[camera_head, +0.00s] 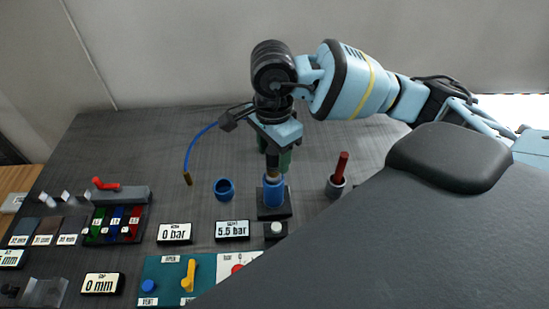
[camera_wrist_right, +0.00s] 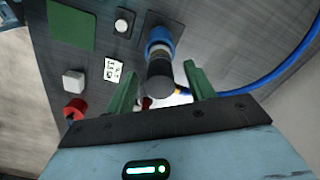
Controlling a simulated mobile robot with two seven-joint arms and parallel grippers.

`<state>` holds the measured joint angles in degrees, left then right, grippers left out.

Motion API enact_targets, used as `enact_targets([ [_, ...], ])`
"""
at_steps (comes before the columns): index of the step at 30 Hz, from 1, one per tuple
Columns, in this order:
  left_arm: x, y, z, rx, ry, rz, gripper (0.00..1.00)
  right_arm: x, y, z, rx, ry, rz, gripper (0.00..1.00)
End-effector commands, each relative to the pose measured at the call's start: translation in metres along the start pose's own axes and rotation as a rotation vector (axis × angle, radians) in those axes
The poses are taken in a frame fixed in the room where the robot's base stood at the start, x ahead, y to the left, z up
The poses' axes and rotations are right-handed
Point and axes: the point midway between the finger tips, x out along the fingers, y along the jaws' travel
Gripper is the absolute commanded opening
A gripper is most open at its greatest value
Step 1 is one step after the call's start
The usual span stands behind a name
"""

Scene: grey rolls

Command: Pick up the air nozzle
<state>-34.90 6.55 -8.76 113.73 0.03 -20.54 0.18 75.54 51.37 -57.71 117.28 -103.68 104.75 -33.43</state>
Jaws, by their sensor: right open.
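The air nozzle appears to be the dark upright cylinder (camera_head: 272,161) with a blue lower part, standing on a small black base (camera_head: 274,213). In the right wrist view its round black end (camera_wrist_right: 160,86) faces the camera, with a blue ring (camera_wrist_right: 159,38) beyond it. My right gripper (camera_head: 279,158) points down over it from above. Its green fingers are open, one on each side of the black end in the wrist view (camera_wrist_right: 162,88). Contact cannot be made out. My left gripper does not show.
A blue hose (camera_head: 194,146) with a brass tip hangs left of the gripper. A blue ring cup (camera_head: 224,188) and a grey cup with a red rod (camera_head: 337,187) stand at either side. Display blocks (camera_head: 232,230) and a valve panel (camera_head: 175,269) lie in front. My large dark part covers the lower right.

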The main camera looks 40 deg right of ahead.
Motion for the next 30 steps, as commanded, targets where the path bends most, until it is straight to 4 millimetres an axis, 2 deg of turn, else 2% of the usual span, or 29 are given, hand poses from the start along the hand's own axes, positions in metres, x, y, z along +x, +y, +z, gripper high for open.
enact_targets([
  [4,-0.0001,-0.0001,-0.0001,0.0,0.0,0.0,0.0,0.0131,0.0003,0.0002,0.0,0.0,0.001,0.54],
  [11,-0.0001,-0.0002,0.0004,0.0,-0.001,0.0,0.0,0.0147,0.0001,0.0003,-0.001,0.0,0.0,0.54],
  [24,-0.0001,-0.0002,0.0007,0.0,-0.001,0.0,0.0,0.014,-0.0001,0.0004,-0.001,-0.001,-0.001,0.0],
  [30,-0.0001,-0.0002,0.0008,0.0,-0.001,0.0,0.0,0.0137,-0.0002,0.0005,-0.001,-0.001,-0.001,0.0],
])
